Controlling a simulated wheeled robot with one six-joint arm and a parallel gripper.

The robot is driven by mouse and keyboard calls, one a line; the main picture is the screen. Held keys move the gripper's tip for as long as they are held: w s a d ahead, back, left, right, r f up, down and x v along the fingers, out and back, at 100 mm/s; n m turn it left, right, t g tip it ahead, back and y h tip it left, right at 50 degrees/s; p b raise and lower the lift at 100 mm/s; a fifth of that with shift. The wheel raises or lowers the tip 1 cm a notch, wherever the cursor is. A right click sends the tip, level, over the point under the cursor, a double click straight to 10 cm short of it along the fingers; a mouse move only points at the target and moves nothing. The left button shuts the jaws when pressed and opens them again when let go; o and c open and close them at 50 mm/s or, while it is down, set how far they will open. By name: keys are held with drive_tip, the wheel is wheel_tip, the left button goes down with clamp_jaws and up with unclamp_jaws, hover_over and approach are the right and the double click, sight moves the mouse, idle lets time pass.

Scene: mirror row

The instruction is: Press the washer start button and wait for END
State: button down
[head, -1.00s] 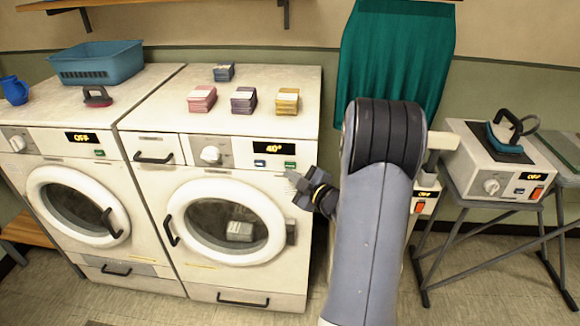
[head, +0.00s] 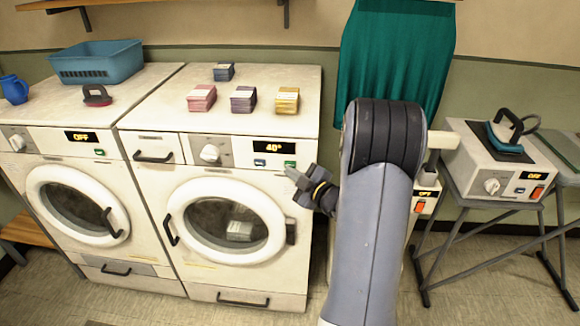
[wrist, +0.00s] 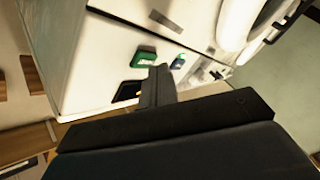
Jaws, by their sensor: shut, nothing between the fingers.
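The washer (head: 145,200) is the white front-loader in the middle, its round door (head: 225,183) shut with a pale bundle (head: 239,230) behind the glass. Its display (head: 269,146) reads 40°. Under it are a blue button (head: 260,163) and a green button (head: 290,164). In the wrist view the green button (wrist: 145,57) and blue button (wrist: 178,62) lie just beyond my fingers. My gripper (head: 290,173) is shut and empty, its tips just below the green button. I cannot tell whether they touch the panel. It also shows in the wrist view (wrist: 157,72).
A similar machine (head: 70,148) reading OFF stands at left, with a blue basket (head: 98,72) on top. Several coloured stacks, one pink (head: 201,98), lie on the washer. An iron (head: 506,135) on a unit stands at right. A green cloth (head: 397,50) hangs behind my arm.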

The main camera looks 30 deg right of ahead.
drive_tip(key=shift+w+d, duration=0.3)
drive_tip(key=shift+w, duration=0.15)
idle(0.6)
idle(0.4)
drive_tip(key=shift+s+a+b, duration=0.45)
drive_tip(key=shift+s+b, duration=0.1)
drive_tip(key=shift+s, duration=0.1)
drive_tip(key=s+a, duration=0.1)
drive_tip(key=s+a+b, duration=0.1)
drive_tip(key=s, duration=0.2)
drive_tip(key=shift+s+a+b, duration=0.1)
drive_tip(key=shift+a+b, duration=0.25)
drive_tip(key=shift+a, duration=0.05)
idle(0.4)
